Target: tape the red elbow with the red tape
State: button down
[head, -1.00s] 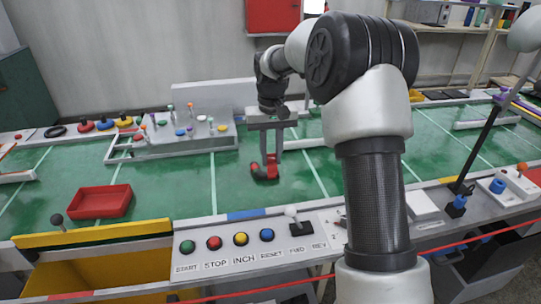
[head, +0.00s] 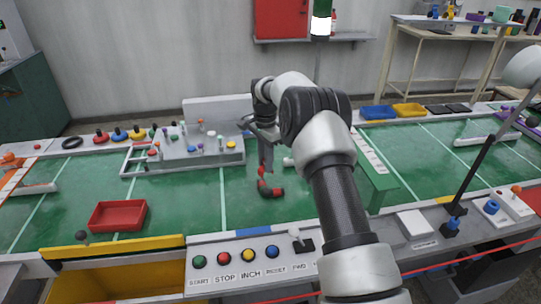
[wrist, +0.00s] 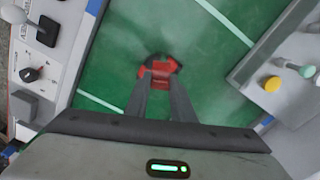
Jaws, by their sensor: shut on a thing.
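The red elbow (head: 270,190) is a short bent piece with red ends and a dark middle. My gripper (head: 264,171) points down over the green belt and is shut on the elbow. In the wrist view the elbow (wrist: 158,68) sits at the tips of my gripper (wrist: 159,86), partly covered by the fingers. I cannot tell how far it is above the belt. A red round piece with a dark knob (head: 101,137) stands in a row at the back left; I cannot tell whether it is the red tape.
A red tray (head: 118,216) lies on the belt at the left. A green upright panel (head: 376,182) stands right of my arm. A button panel (head: 240,262) runs along the front edge. Belt around the tray is clear.

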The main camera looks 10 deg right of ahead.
aim_at(262, 184)
jog(key=w+m+p, duration=0.1)
jog(key=m, duration=0.1)
jog(key=w+a+f+m+p, duration=0.1)
jog(key=m, duration=0.1)
jog(key=shift+f, duration=0.15)
dwell(0.4)
jog(key=shift+f+b, duration=1.05)
jog(key=shift+f, duration=0.8)
jog(key=shift+f, duration=0.25)
jog(key=shift+f+b, duration=0.75)
jog(key=shift+f, duration=0.2)
jog(key=shift+f+b, duration=0.35)
jog(key=shift+f, duration=0.25)
dwell(0.4)
